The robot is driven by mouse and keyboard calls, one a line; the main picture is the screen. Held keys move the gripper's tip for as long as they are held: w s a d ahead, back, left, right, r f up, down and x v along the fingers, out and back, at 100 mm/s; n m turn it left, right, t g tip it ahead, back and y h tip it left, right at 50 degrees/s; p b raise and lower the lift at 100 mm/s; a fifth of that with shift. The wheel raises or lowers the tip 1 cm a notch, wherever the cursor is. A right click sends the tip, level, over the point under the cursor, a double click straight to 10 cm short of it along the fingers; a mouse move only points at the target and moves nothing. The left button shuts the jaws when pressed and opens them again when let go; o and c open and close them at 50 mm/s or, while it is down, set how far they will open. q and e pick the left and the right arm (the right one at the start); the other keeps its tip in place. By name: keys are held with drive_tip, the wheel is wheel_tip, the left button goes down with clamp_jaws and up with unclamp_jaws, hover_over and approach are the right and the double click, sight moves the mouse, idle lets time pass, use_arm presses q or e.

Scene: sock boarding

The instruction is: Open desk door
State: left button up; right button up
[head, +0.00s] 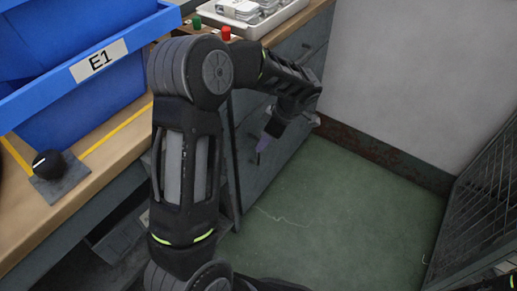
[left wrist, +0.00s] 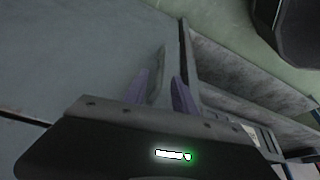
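The desk's grey front (head: 285,150) stands below the wooden top, with the green floor before it. In the left wrist view a flat grey panel (left wrist: 70,50), which looks like the desk door, fills the left side. Its edge runs just beyond the fingertips, and a recess with shelf boards (left wrist: 245,75) shows to its right, so the door looks at least partly open. My left gripper (head: 264,150) hangs low beside the grey front. Contact with the panel cannot be told. My right gripper is out of view.
A blue bin (head: 85,75) labelled E1 and a black knob on a plate (head: 52,170) sit on the wooden desktop (head: 60,215). A white tray (head: 262,22) and red and green buttons stand at the back. A mesh panel (head: 485,200) is at right. The green floor (head: 350,210) is clear.

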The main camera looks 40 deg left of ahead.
use_arm(q)
drive_tip(key=b, duration=0.1)
hover_over(259, 164)
drive_tip(key=f, duration=0.5)
drive_tip(key=shift+w+a, duration=0.2)
drive_tip(key=shift+a, duration=0.05)
clamp_jaws()
idle(1.0)
